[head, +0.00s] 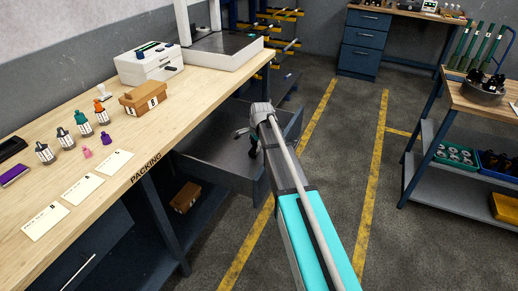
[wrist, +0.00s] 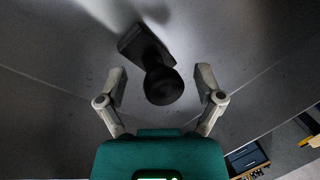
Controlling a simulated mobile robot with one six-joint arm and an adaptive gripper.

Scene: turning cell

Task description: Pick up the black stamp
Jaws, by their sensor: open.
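The black stamp, with a round knob and a rectangular base, shows in the wrist view (wrist: 164,86). My gripper (wrist: 161,78) is open and empty, with one finger on each side of the knob and visible gaps on both sides. In the head view my gripper (head: 247,138) reaches into the open drawer (head: 216,165) under the packing bench. The stamp cannot be told apart there from the dark gripper parts.
The packing bench (head: 130,172) carries a small cardboard box (head: 143,100), a white label printer (head: 148,66), several small bottles and white cards. The drawer walls surround my gripper. A trolley (head: 485,100) stands at the right. The floor between is clear.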

